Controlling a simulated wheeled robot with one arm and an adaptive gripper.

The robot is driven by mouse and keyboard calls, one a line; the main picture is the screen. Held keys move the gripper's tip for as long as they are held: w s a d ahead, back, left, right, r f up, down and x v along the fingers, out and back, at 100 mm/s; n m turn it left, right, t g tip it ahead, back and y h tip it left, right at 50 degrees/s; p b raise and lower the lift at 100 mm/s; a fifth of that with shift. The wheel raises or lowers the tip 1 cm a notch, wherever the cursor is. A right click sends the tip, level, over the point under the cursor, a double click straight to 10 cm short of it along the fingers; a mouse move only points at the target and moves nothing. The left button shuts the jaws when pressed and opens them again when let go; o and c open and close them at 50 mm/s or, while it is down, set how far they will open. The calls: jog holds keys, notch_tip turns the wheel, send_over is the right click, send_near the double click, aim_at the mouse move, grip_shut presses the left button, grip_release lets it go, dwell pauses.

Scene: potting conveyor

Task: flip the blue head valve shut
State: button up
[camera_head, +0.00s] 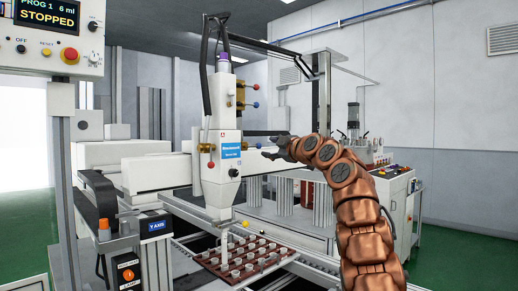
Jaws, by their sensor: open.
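The white dispensing head (222,150) stands over the tray in the middle of the picture. On its upper right side, a lever with a blue knob (256,104) sticks out to the right from a brass valve, just below a red-knobbed lever (255,87). Lower down on the right side there is another small blue knob (258,145), close to my gripper. My gripper (273,148) is dark and small in the view, open, and points left toward the head's lower right side. Whether it touches anything there cannot be told.
A red-brown tray (203,261) with several small white cups lies below the head's nozzle. Another red knob (210,165) hangs on the head's left side. A control panel (60,65) reading "STOPPED" stands at the left. A machine cabinet (398,200) stands at the right.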

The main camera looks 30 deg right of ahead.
aim_at(259, 146)
jog(key=shift+w+r+p, duration=0.25)
jog(key=shift+w+p, duration=0.2)
jog(key=shift+p, duration=0.05)
jog(key=shift+w+a+f+p, duration=0.1)
jog(key=shift+w+p, duration=1.5)
jog(key=shift+w, duration=0.1)
jog(key=shift+w+a+f+p, duration=0.1)
jog(key=shift+w+p, duration=1.5)
jog(key=shift+w, duration=0.1)
grip_shut()
